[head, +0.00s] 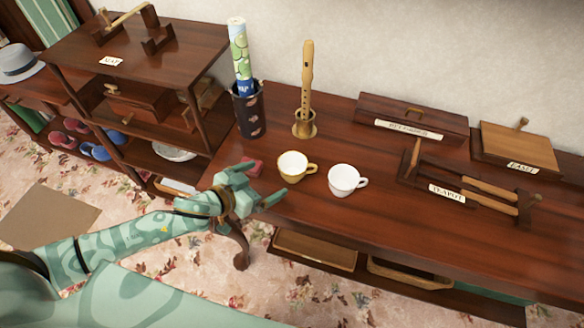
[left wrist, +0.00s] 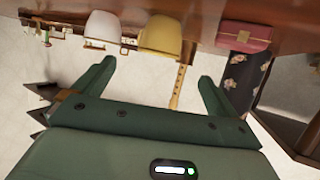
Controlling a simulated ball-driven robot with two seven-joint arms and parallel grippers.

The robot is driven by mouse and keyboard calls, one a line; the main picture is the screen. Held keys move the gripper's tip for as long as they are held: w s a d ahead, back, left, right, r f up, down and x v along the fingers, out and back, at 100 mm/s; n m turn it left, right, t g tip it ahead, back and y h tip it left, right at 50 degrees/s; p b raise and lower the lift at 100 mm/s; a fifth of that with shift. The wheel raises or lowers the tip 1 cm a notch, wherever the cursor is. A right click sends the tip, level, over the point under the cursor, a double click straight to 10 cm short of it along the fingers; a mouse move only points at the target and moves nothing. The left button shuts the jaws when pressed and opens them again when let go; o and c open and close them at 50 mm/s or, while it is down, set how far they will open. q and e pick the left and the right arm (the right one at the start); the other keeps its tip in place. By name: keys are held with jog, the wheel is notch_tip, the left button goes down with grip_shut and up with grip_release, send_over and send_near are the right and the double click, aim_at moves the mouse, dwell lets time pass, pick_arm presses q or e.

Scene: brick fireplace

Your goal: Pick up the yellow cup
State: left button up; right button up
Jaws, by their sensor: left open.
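The yellow cup (head: 293,167), white inside with its handle to the right, stands upright on the dark wooden table near its front left edge. My left gripper (head: 260,183) is open and empty, just left of the cup and apart from it. In the left wrist view, which looks upside down, the yellow cup (left wrist: 165,33) shows beyond and between the two open fingers (left wrist: 155,74). A white cup (head: 342,180) stands upright just right of the yellow one. My right gripper is not in view.
A small red box (head: 254,168) lies by my left gripper. A flute (head: 306,85) in a stand and a dark patterned holder (head: 249,110) with rolled paper stand behind. Labelled wooden items, including a "TEAPOT" rack (head: 470,190), fill the right. A shelf unit (head: 130,60) stands left.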

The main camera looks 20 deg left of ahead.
aim_at(288, 167)
pick_arm(q)
jog(key=b+x, duration=0.1)
jog(key=x, duration=0.4)
jog(key=shift+w+d+f, duration=0.15)
jog(key=shift+w+d, duration=0.05)
jog(key=shift+w+d+f, duration=0.2)
jog(key=shift+w, duration=0.3)
jog(key=b+x, duration=0.2)
jog(key=x, duration=0.2)
jog(key=shift+w+d, duration=0.2)
jog(key=shift+w, duration=0.2)
jog(key=shift+r, duration=0.1)
jog(key=shift+c, duration=0.4)
jog(key=c, duration=1)
